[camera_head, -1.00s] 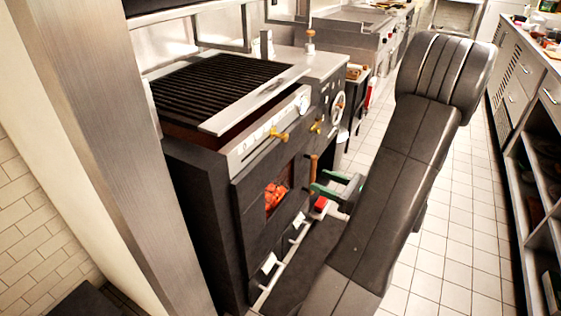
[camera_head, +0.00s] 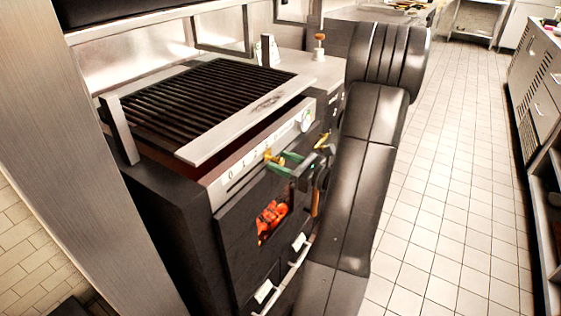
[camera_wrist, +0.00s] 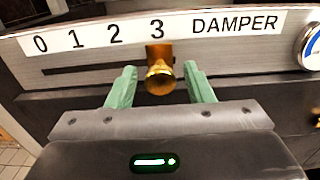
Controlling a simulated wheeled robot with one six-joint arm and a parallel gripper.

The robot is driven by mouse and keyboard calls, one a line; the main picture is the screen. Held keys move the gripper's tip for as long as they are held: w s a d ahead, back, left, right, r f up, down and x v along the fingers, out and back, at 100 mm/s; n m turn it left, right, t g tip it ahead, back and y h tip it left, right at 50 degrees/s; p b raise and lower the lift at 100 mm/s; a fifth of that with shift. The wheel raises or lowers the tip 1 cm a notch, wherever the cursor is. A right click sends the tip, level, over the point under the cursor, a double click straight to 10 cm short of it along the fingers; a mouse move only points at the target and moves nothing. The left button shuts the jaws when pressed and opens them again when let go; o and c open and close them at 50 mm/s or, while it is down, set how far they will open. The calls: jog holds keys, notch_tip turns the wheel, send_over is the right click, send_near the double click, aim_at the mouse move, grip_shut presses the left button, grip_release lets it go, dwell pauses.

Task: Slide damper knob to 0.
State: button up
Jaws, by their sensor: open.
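The brass damper knob (camera_wrist: 159,78) stands below the 3 on the white scale strip (camera_wrist: 97,36), which reads 0, 1, 2, 3 and DAMPER. A dark horizontal slot (camera_wrist: 85,69) runs left from the knob to below the 0. My gripper (camera_wrist: 160,68) is open, with one green finger on each side of the knob and a visible gap on both sides in the wrist view. In the head view, the knob (camera_head: 269,155) shows on the grill front, with my green fingers (camera_head: 282,160) at it. My arm hides part of the panel to the right.
A round dial (camera_wrist: 313,48) sits right of the scale. Above the panel is the grill grate (camera_head: 205,98), and below it glowing coals (camera_head: 271,217) show through an opening. A rail (camera_head: 288,276) runs low along the front. The tiled floor (camera_head: 440,180) at right is clear.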

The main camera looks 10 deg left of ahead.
jog(key=shift+w+a, duration=0.2)
jog(key=shift+a, duration=0.3)
grip_shut()
jog(key=s+a, duration=0.1)
jog(key=s, duration=0.3)
jog(key=s+a+b, duration=0.1)
jog(key=s+a, duration=0.1)
jog(key=s, duration=0.3)
jog(key=s+a+b, duration=0.1)
jog(key=s+a, duration=0.1)
jog(key=s, duration=0.3)
jog(key=shift+s+a, duration=0.1)
jog(key=shift+s, duration=0.15)
grip_release()
jog(key=shift+s, duration=0.15)
